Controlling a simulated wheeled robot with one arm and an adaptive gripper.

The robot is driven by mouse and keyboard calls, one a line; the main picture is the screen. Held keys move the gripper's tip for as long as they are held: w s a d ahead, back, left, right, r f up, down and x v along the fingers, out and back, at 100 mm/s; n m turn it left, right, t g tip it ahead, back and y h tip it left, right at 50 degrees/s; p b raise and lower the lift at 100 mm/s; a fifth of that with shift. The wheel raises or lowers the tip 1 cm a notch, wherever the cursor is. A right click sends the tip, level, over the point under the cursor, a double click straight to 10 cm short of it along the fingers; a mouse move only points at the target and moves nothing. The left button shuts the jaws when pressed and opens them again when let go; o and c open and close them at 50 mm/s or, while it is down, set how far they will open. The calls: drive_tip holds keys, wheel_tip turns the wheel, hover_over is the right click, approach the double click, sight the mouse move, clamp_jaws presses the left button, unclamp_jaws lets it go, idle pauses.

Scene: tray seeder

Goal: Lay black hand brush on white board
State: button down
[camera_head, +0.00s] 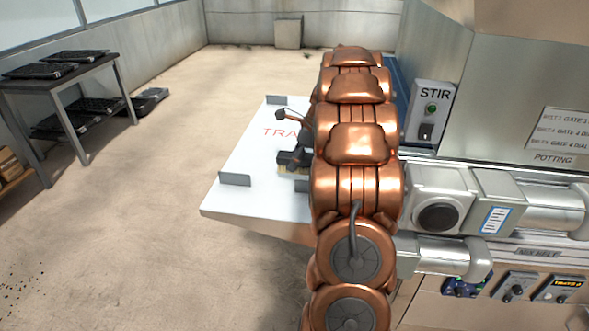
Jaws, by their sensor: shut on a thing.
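The white board (245,160) is a flat pale surface left of my arm, with red lettering partly covered by the arm. The black hand brush (293,158) shows just left of my arm, with pale yellowish bristles at its lower edge. It is over the board; I cannot tell whether it touches the surface. My gripper (303,138) is mostly hidden behind my copper arm. Only a small part shows beside the brush, and it is shut on the brush. The rest of the brush is hidden by the arm.
Small grey upright tabs (235,179) stand at the board's edges. A machine with a STIR switch box (430,112) and pipes stands close on the right. A dark table (75,85) with black trays is at the far left. The floor between is mostly clear.

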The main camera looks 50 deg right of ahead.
wheel_tip(320, 180, down, 4)
drive_tip(key=shift+f, duration=0.1)
idle(0.4)
drive_tip(key=c, duration=0.9)
unclamp_jaws()
